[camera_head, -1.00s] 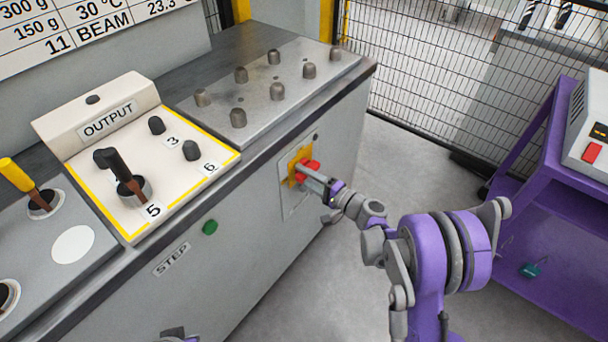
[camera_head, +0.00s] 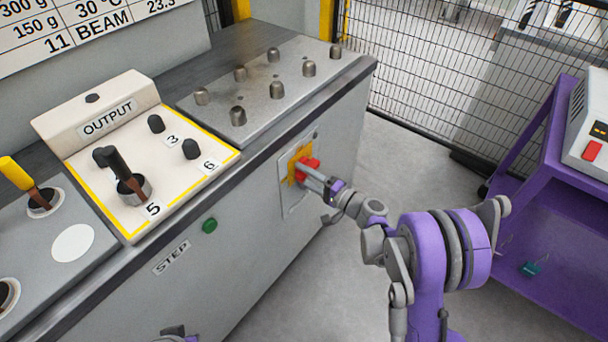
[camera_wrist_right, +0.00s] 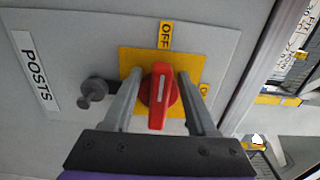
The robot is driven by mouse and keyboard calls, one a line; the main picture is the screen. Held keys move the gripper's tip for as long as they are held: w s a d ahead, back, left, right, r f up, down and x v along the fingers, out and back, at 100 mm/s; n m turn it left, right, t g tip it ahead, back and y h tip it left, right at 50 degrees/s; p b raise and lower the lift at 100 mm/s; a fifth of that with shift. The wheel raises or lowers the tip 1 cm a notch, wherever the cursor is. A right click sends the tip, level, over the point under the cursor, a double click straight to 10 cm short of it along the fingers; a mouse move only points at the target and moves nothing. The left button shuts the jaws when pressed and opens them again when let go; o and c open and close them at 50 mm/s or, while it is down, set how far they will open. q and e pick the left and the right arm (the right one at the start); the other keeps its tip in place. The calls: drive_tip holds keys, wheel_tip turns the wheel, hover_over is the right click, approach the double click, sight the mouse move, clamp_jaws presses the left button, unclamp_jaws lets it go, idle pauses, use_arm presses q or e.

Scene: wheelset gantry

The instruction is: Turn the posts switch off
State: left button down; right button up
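The posts switch is a red rotary knob (camera_head: 309,167) on a yellow plate (camera_head: 293,165), set in the cabinet's front. In the right wrist view the red knob (camera_wrist_right: 158,92) has its grip bar roughly upright in the picture, below the OFF label (camera_wrist_right: 165,35). A second label at the right is partly hidden by a finger. My right gripper (camera_head: 316,176) is at the knob, its fingers on either side of it. The fingers look apart, with narrow gaps beside the grip bar; contact is unclear. Part of my left gripper (camera_head: 174,334) shows at the bottom edge.
A POSTS label (camera_wrist_right: 35,72) and a dark round peg (camera_wrist_right: 92,92) are left of the switch in the wrist view. A green button (camera_head: 209,226) sits on the cabinet front. A purple stand (camera_head: 540,200) is at the right; floor between is clear.

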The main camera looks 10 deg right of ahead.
use_arm(q)
drive_tip(key=shift+r+p, duration=0.5)
drive_tip(key=shift+r, duration=0.05)
use_arm(e)
drive_tip(key=v, duration=1.1)
drive_tip(key=shift+a, duration=0.1)
drive_tip(key=s+a+n+g+h, duration=0.3)
drive_tip(key=s+a+n+g, duration=0.2)
drive_tip(key=s+a+g, duration=0.35)
drive_tip(key=s+d+n+g+h, duration=0.1)
drive_tip(key=s+d+n+h, duration=0.2)
drive_tip(key=s, duration=0.7)
drive_tip(key=s+d+n+h, duration=0.2)
drive_tip(key=s+h, duration=0.3)
drive_tip(key=s, duration=0.4)
use_arm(q)
wheel_tip(320, 180, up, 23)
drive_tip(key=w+t+p, duration=0.1)
drive_tip(key=p, duration=1.9)
drive_tip(key=shift+w, duration=0.25)
use_arm(e)
wheel_tip(320, 180, up, 23)
drive_tip(key=w, duration=0.1)
drive_tip(key=shift+w+t, duration=0.35)
